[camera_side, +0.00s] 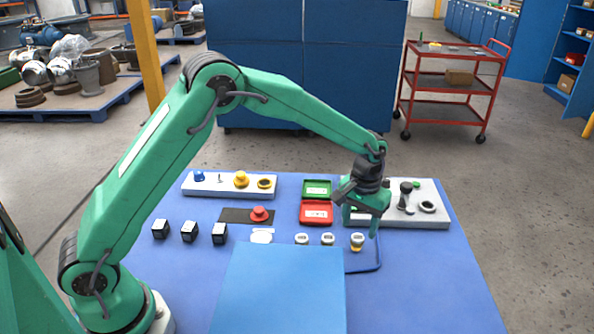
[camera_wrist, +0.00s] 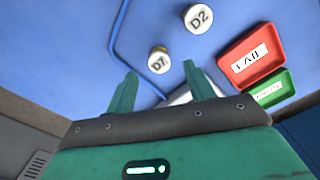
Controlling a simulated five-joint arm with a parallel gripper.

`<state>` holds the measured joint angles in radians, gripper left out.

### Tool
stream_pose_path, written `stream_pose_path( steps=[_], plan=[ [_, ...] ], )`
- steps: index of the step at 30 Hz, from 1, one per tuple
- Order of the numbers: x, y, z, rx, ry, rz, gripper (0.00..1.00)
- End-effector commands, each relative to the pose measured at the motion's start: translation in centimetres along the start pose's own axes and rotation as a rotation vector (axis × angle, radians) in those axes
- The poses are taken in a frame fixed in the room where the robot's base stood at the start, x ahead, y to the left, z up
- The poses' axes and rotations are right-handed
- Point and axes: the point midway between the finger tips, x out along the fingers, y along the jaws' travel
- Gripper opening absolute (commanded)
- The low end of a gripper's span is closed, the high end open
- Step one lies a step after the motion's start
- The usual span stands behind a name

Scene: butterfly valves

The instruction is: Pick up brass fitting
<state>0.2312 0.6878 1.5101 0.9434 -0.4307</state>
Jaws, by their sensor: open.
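A small round fitting with a pale labelled top and a yellowish brass-coloured body (camera_side: 357,241) stands on the blue table, just in front of my gripper (camera_side: 361,227). In the wrist view a round piece marked what looks like D7, with a brownish side (camera_wrist: 158,61), lies just beyond and between the fingertips of my gripper (camera_wrist: 160,69). A larger round piece marked D2 (camera_wrist: 198,18) is farther off. My gripper is open, with nothing between its green fingers, and points down above the table. I cannot tell for certain which labelled piece is the brass fitting.
Two similar round pieces (camera_side: 302,239) (camera_side: 328,239) stand to the left. A red tray (camera_side: 317,221) and green tray (camera_side: 317,184) lie behind them. A pale fixture board (camera_side: 430,217) is close behind my gripper. A blue raised panel (camera_side: 280,290) fills the front.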

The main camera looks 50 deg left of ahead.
Motion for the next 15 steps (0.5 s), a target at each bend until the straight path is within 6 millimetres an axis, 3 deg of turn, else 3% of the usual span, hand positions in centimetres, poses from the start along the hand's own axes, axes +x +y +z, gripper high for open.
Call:
stream_pose_path(
  steps=[9, 15],
  plan=[
    [3.6, 0.1, 0.0, 0.0, -0.002, -0.001, 0.54],
    [4.3, 0.1, 0.0, 0.0, -0.001, 0.0, 0.54]
  ],
)
